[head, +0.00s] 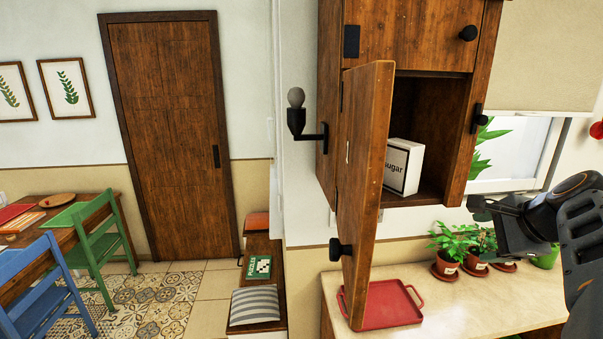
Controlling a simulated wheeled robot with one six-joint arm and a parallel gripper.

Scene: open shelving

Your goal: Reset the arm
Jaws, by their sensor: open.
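My arm reaches in from the right edge, and my dark gripper (483,208) points left, in front of the window and above the counter. It appears to hold nothing, though its fingers are small and dark in this view. A wooden wall cabinet (432,45) hangs left of my gripper. Its lower door (366,180) stands open toward me. A white box labelled sugar (404,166) stands inside on the cabinet floor, partly hidden by the door.
A red tray (390,303) lies on the counter (462,307), partly behind the open door. Several potted plants (447,260) stand below my gripper. A wall lamp (297,122) is left of the cabinet. A table and chairs (90,240) stand at far left, with open floor before the wooden door.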

